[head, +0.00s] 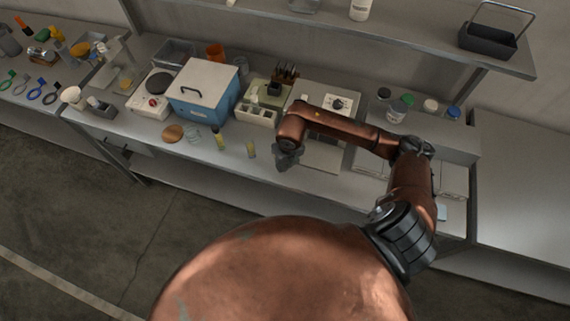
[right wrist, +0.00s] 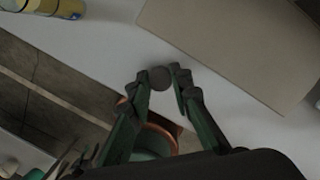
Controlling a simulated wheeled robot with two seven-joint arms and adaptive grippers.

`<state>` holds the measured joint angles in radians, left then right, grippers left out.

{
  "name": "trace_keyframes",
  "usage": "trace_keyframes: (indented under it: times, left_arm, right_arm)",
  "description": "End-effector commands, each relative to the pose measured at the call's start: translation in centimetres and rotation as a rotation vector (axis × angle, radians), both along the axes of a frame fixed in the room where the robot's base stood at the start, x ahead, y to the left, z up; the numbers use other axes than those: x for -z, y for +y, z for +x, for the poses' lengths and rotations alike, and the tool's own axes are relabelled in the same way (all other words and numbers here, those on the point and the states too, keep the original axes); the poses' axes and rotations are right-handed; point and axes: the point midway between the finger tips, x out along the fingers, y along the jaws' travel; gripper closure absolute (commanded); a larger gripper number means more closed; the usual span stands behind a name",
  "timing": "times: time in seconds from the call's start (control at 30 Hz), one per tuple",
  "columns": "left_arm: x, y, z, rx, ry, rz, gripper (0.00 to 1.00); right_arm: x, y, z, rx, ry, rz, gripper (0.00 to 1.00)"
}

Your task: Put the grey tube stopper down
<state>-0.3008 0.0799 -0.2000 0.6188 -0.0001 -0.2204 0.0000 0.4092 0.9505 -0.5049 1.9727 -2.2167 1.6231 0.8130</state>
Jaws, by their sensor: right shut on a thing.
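The grey tube stopper (right wrist: 160,78) shows in the right wrist view as a small dark round piece between the fingertips of my right gripper (right wrist: 159,80). The gripper is shut on it, above the pale bench top (right wrist: 110,38). I cannot tell how large the gap to the bench is. In the head view my right gripper (head: 286,161) is over the front part of the bench, and the stopper cannot be made out there. My left gripper is in neither view.
A yellow-banded tube (right wrist: 55,7) lies left of the gripper in the wrist view; a flat grey-brown panel (right wrist: 235,45) is to the right. In the head view, a blue box (head: 204,92) and a pale rack (head: 256,115) stand behind. Bench between tube and panel is clear.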

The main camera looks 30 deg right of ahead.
Motion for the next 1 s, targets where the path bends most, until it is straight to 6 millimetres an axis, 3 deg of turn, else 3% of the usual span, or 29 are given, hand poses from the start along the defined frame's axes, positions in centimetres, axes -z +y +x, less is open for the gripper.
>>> trace_keyframes:
  times: [0.17,0.2,0.43,0.77,1.0]
  left_arm:
    - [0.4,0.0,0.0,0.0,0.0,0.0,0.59]
    - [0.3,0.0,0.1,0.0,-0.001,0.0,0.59]
    - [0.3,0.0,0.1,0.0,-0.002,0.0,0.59]
    - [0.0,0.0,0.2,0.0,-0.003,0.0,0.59]
    - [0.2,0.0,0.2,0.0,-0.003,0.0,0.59]
  right_arm:
    - [0.4,0.0,0.0,0.0,0.0,-0.001,0.89]
    - [0.3,0.0,0.0,0.0,0.001,0.0,0.79]
    - [0.3,0.0,0.0,0.001,0.0,0.0,0.63]
    - [0.0,0.0,0.0,0.001,0.0,0.0,0.63]
    - [-3.6,0.0,-0.4,-0.001,-0.005,-0.003,0.63]
